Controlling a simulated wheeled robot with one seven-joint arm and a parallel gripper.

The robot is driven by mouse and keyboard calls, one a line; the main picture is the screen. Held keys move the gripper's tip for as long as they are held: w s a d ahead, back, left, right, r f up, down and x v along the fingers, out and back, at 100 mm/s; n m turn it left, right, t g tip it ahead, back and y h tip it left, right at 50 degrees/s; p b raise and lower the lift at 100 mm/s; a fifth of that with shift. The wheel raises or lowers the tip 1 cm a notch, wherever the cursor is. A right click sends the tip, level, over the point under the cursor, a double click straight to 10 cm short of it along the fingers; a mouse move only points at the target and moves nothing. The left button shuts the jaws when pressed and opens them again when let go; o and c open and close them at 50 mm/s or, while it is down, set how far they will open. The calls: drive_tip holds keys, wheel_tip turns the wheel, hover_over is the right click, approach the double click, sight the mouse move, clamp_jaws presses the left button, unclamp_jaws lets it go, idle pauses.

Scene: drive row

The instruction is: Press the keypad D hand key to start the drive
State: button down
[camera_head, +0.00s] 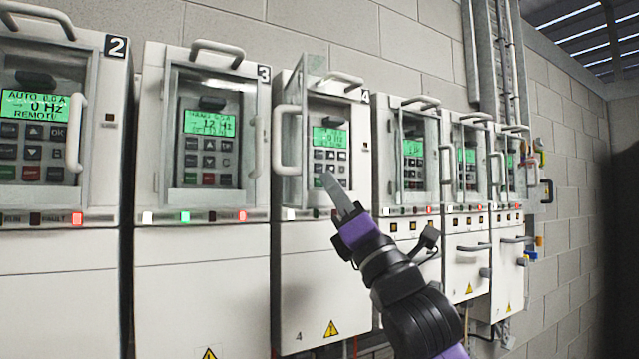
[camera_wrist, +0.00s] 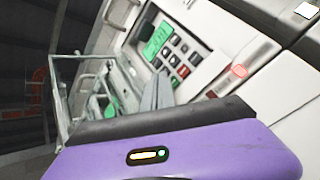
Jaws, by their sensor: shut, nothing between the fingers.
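The keypad (camera_head: 331,153) of the drive numbered 4 has a lit green screen (camera_head: 330,137) and several small keys. Its letter and key labels are too small to read. Its clear door (camera_head: 291,140) stands open to the left. My gripper (camera_head: 328,177) is shut and empty, with its tips in front of the lower keys, hiding some of them. In the wrist view the keypad (camera_wrist: 178,52) shows dark keys, a red key (camera_wrist: 184,71) and a green key (camera_wrist: 175,82). My fingertips (camera_wrist: 161,78) point at this lower row; I cannot tell whether they touch.
Drives 2 (camera_head: 60,110) and 3 (camera_head: 208,130) stand to the left, their keypads behind doors with handles. More drives (camera_head: 470,160) stand close on the right. The open door (camera_wrist: 82,90) is left of my fingers in the wrist view.

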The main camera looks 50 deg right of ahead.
drive_tip(key=shift+w, duration=0.15)
idle(0.4)
drive_tip(key=shift+w+d, duration=0.1)
drive_tip(key=shift+w, duration=0.15)
drive_tip(key=shift+w+d+b, duration=0.1)
drive_tip(key=shift+w+b, duration=0.25)
drive_tip(key=shift+b, duration=0.05)
idle(0.6)
drive_tip(key=shift+s, duration=0.1)
drive_tip(key=shift+s+a, duration=0.2)
drive_tip(key=shift+s, duration=0.45)
drive_tip(key=shift+s+a+b, duration=0.25)
drive_tip(key=shift+s, duration=0.55)
drive_tip(key=shift+s+a+b, duration=0.2)
drive_tip(key=shift+s, duration=0.65)
drive_tip(key=shift+s+a+b, duration=0.25)
drive_tip(key=shift+s, duration=0.55)
